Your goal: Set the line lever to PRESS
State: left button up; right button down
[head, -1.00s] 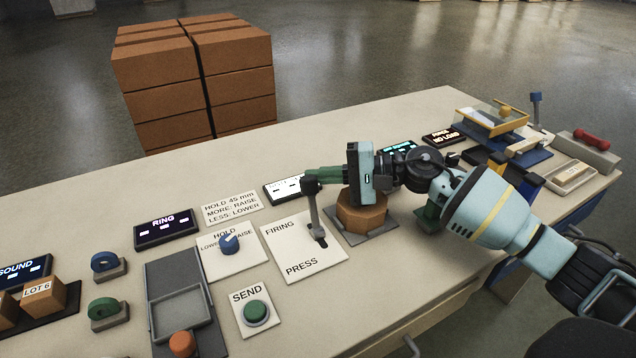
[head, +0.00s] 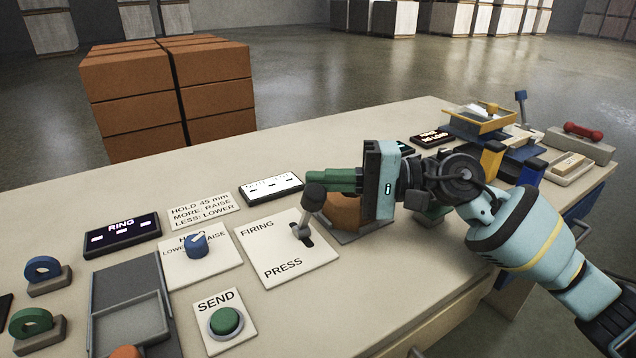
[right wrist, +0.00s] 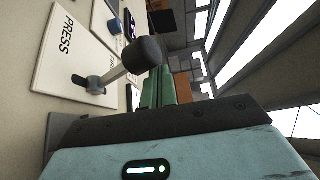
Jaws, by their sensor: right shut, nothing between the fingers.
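The line lever (head: 308,212) has a dark knob and a grey shaft. It rises from a slot in a white plate (head: 275,262) marked FIRING at the back and PRESS at the front. The shaft leans, with the knob up and to the right of its foot in the head view. My right gripper (head: 328,181) is shut and empty, its green fingertips right at the knob; I cannot tell if they touch. My left gripper is out of view.
Left of the lever plate are the blue HOLD dial (head: 196,245), the green SEND button (head: 225,320) and the RING display (head: 122,235). Brick stacks (head: 170,95) stand beyond the table (head: 340,130).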

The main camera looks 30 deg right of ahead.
jog(key=shift+s+a+f, duration=0.1)
jog(key=shift+s+f, duration=0.1)
jog(key=shift+s, duration=0.2)
dwell(0.4)
jog(key=b+v, duration=0.1)
jog(key=v, duration=0.7)
jog(key=shift+w, duration=0.15)
jog(key=shift+r, duration=0.15)
